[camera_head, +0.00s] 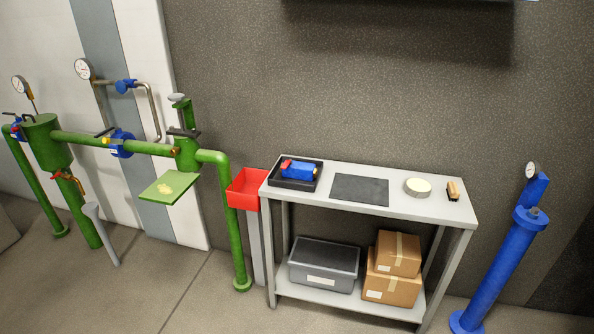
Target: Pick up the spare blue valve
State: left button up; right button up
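A blue valve (300,171) with a red part at its left end lies in a black tray (277,184). The tray stands on the left end of the top of a grey table (400,208). Other blue valve-like parts show on the green pipework: one (121,143) on the long horizontal pipe and one (126,86) on the thin upper pipe. Neither of my grippers shows in the head view.
A red bin (247,190) stands against the table's left end. A dark mat (359,189), a round tin (418,186) and a small brush-like item (453,190) lie on the top. A grey box (323,264) and cardboard boxes (392,288) fill the lower shelf. A blue pipe (498,262) stands right.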

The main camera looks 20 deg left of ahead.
aim_at(297, 170)
jog(key=i+j+u, duration=0.25)
jog(key=i, duration=0.2)
jog(key=i+j+u, duration=0.25)
jog(key=i, duration=0.2)
